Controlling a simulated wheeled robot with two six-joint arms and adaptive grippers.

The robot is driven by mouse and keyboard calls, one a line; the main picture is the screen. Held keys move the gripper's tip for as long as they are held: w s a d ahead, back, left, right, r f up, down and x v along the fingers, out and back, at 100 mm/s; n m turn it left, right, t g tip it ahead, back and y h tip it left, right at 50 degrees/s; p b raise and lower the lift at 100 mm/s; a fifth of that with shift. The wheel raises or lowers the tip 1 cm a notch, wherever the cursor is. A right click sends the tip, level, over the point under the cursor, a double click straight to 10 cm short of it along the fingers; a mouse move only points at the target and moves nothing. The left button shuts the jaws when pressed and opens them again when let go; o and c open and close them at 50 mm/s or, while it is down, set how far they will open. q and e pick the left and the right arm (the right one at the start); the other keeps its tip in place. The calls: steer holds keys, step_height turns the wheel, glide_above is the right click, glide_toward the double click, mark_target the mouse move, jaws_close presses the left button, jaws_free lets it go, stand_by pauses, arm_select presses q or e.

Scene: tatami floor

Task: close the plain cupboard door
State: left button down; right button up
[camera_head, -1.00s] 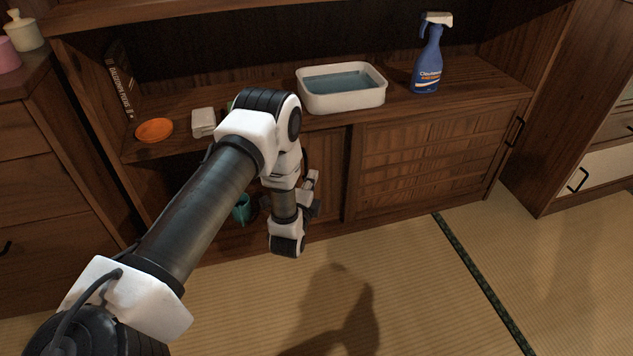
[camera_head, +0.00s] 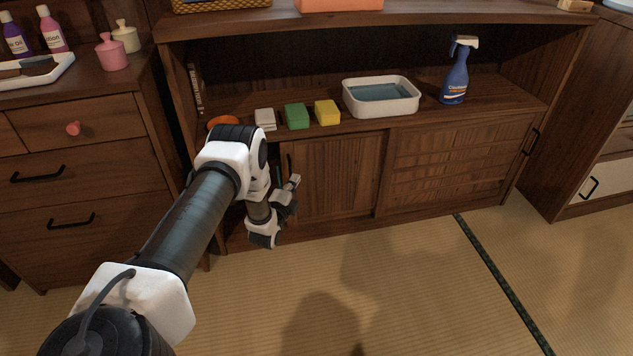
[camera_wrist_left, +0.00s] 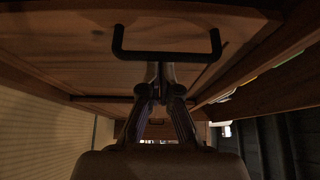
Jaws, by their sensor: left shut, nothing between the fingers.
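The plain cupboard door (camera_head: 335,178), of upright boards, stands in the low cupboard left of the slatted door (camera_head: 450,160). Left of its edge an open gap remains, mostly hidden behind my arm; a sliver of teal shows there. My left gripper (camera_head: 292,184) is shut and empty in front of the door's left part. In the left wrist view the closed fingertips (camera_wrist_left: 159,70) lie just below a black bar handle (camera_wrist_left: 166,54) on a wooden panel. I cannot tell whether they touch it. My right gripper is not in view.
The shelf above holds an orange dish (camera_head: 222,121), a white block (camera_head: 265,119), green (camera_head: 297,116) and yellow (camera_head: 327,112) sponges, a water basin (camera_head: 381,108) and a blue spray bottle (camera_head: 456,75). A drawer chest (camera_head: 85,180) stands left. The tatami floor (camera_head: 420,285) is clear.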

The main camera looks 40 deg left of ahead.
arm_select(q)
steer(key=s+a+p, duration=0.6)
steer(key=s+a, duration=0.6)
steer(key=s, duration=0.2)
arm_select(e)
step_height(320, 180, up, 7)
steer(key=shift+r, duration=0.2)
arm_select(q)
steer(key=shift+f, duration=0.1)
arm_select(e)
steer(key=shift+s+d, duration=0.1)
